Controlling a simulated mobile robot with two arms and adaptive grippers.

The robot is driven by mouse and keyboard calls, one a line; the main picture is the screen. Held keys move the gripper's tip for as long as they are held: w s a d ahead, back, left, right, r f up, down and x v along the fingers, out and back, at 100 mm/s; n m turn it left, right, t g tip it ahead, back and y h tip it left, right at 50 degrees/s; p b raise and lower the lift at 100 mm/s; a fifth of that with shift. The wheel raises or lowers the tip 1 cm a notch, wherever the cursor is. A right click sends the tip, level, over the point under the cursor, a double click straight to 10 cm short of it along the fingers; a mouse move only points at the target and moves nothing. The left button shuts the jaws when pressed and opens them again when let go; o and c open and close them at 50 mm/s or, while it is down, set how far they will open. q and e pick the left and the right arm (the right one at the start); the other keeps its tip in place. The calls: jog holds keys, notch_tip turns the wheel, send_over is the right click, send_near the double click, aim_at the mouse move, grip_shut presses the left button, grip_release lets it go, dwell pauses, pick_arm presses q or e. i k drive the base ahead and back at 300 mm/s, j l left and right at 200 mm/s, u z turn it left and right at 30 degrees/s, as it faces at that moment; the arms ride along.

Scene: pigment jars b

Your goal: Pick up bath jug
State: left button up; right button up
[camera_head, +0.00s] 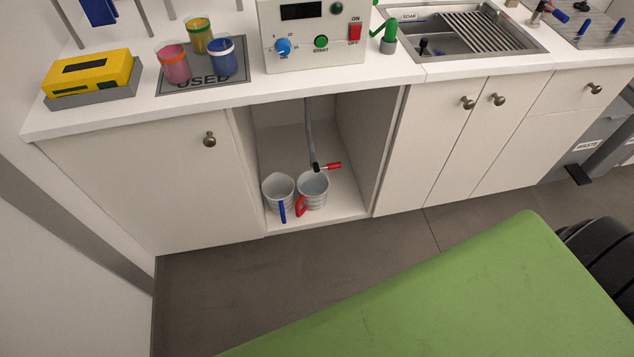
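Two pale jugs stand upright side by side on the floor of the open cabinet bay under the counter. The left jug (277,190) has a blue handle facing the front. The right jug (315,186) has a red handle at its front left. Both have open tops, and marks show on the side of the red-handled one. I cannot tell from the view which of them is the bath jug. Neither of my grippers is in view.
A grey hose (310,135) with a red-lever valve (325,166) hangs in the bay just above the right jug. Closed cabinet doors (150,190) flank the bay. The white counter (250,95) above holds a control box (315,42), coloured jars (174,65) and a sink (460,40).

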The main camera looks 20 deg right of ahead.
aim_at(312, 188)
jog(key=i+j+z, duration=0.15)
jog(key=i, duration=0.25)
jog(key=i+j+z, duration=0.15)
jog(key=i, duration=0.25)
jog(key=z, duration=1.6)
jog(key=u, duration=0.9)
jog(key=l+u, duration=0.4)
jog(key=l, duration=1.35)
